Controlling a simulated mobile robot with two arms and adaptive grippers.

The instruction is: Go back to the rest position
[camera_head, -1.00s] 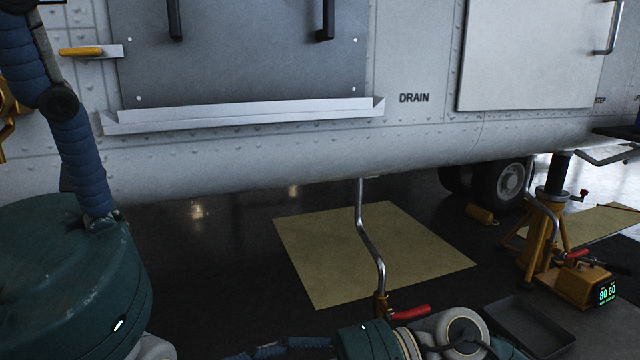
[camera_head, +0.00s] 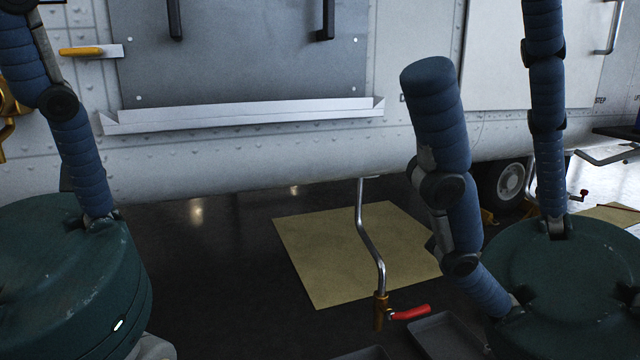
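Neither of my grippers shows. My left arm (camera_head: 85,165) stands at the left, with blue wrapped links rising from a large dark green joint out of the top left. My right arm (camera_head: 548,175) now fills the right side, with blue links rising out of the top and a second folded blue section (camera_head: 440,110) in front of the fuselage. The bent metal drain pipe (camera_head: 371,241) hangs from the fuselage. A brass valve (camera_head: 380,311) with a red lever (camera_head: 411,313) is at its lower end. No gripper is seen touching it.
The grey helicopter fuselage (camera_head: 200,172) spans the view, with a ledge (camera_head: 240,115) below a dark panel (camera_head: 240,60). A tan mat (camera_head: 320,260) lies on the dark floor. A black tray (camera_head: 450,338) sits beside the valve. A wheel (camera_head: 510,182) stands behind my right arm.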

